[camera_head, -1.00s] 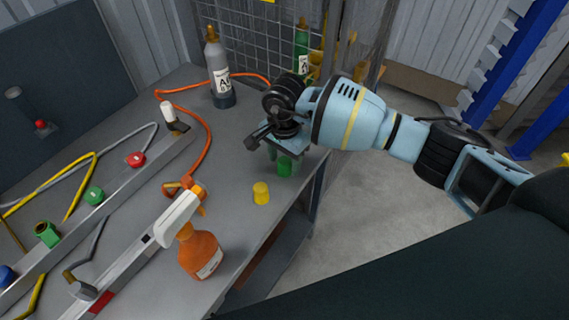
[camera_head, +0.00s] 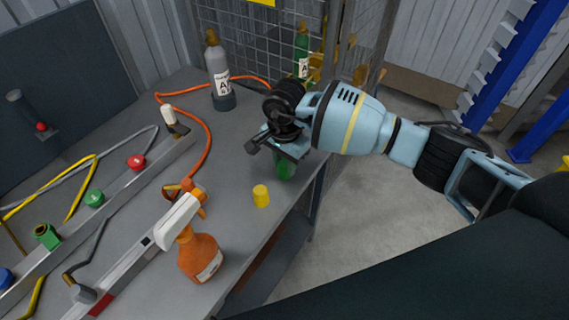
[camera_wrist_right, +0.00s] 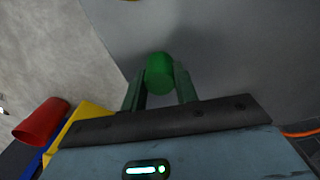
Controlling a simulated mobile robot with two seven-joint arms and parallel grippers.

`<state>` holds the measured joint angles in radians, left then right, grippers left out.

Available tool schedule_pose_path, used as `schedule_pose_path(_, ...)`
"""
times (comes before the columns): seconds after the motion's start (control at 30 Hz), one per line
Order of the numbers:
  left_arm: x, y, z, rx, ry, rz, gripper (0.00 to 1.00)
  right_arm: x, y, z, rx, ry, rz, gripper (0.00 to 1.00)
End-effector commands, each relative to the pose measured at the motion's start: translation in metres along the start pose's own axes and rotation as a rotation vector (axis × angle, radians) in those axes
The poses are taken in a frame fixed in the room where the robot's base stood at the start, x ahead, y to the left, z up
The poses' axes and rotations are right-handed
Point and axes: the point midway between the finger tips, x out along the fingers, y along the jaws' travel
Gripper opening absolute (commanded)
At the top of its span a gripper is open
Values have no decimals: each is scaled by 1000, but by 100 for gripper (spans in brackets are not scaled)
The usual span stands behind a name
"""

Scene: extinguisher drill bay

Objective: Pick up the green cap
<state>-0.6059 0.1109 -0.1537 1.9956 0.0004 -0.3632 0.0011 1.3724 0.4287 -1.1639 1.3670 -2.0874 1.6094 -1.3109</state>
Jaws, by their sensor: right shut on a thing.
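The green cap (camera_wrist_right: 159,73) is a small green cylinder, seen between the two green fingers of my right gripper (camera_wrist_right: 160,88) in the right wrist view. The gripper is shut on it. In the head view the cap (camera_head: 282,172) shows under my right gripper (camera_head: 286,162), near the right edge of the grey workbench (camera_head: 232,165), partly hidden by the fingers. I cannot tell whether the cap touches the bench. My left gripper is not in view.
A yellow cap (camera_head: 261,196) stands in front of the gripper. An orange spray bottle (camera_head: 199,257) stands nearer. A grey gas cylinder (camera_head: 217,72) and an orange hose (camera_head: 208,140) are behind and left. A metal rail (camera_head: 140,187) crosses the left side.

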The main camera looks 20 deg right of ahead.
Motion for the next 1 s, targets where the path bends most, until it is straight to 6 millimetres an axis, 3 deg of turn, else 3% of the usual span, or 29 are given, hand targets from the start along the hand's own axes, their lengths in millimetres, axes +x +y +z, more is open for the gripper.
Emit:
schedule_pose_path(0.33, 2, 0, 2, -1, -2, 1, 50, -35, 2, 0, -2, 1, -1, 6)
schedule_pose_path(0.6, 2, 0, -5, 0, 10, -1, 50, -39, 54, 16, -2, 2, 0, 6)
schedule_pose_path(1.0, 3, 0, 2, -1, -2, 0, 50, -45, 126, 39, -1, 0, 0, 6)
